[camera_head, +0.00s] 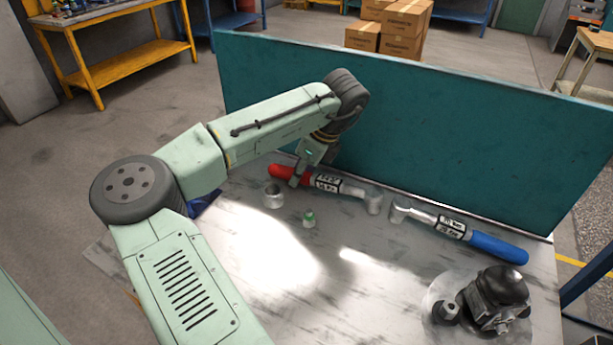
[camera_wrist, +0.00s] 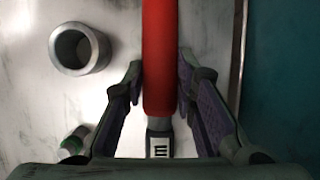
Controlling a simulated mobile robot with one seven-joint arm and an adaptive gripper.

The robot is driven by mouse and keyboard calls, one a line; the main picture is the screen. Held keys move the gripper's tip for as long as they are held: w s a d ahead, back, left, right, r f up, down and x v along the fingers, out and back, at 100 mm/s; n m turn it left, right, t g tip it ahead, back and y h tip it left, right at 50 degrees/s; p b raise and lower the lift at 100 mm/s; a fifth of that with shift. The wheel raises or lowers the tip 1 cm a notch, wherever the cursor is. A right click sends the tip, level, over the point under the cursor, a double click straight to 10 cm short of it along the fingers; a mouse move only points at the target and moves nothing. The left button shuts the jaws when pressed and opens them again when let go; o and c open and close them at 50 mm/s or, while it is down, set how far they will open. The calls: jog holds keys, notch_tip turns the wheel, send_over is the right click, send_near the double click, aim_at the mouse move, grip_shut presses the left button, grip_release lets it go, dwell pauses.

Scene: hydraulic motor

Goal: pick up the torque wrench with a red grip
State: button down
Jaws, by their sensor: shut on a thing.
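The torque wrench with a red grip (camera_head: 327,184) is at the far side of the table, by the teal panel, its socket end to the right. Its red grip (camera_wrist: 159,50) runs upright through the middle of the wrist view. My gripper (camera_head: 298,180) points down over the wrench, its two fingers (camera_wrist: 160,80) on either side of the red grip near the labelled shaft, shut on it. I cannot tell whether the wrench is raised off the table. My fingers hide a little of it in the head view.
A torque wrench with a blue grip (camera_head: 460,232) lies to the right. A metal ring (camera_head: 273,196), also in the wrist view (camera_wrist: 80,48), and a small green-topped part (camera_head: 309,218) are nearby. A dark motor (camera_head: 495,298) sits front right. The teal panel (camera_head: 420,130) closes the back.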

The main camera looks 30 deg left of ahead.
jog(key=shift+r, duration=0.35)
notch_tip(320, 180, up, 2)
jog(key=shift+r+b, duration=0.2)
jog(key=shift+b, duration=0.4)
jog(key=s+d+b, duration=0.1)
jog(key=s+d, duration=0.1)
jog(key=s, duration=0.3)
jog(key=s+d+r+b, duration=0.1)
jog(key=s+d, duration=0.1)
jog(key=s, duration=0.3)
jog(key=s+d+b, duration=0.1)
jog(key=s+d, duration=0.1)
jog(key=s, duration=0.3)
jog(key=shift+r, duration=0.3)
jog(key=c, duration=1.8)
grip_release()
jog(key=shift+c, duration=0.2)
grip_shut()
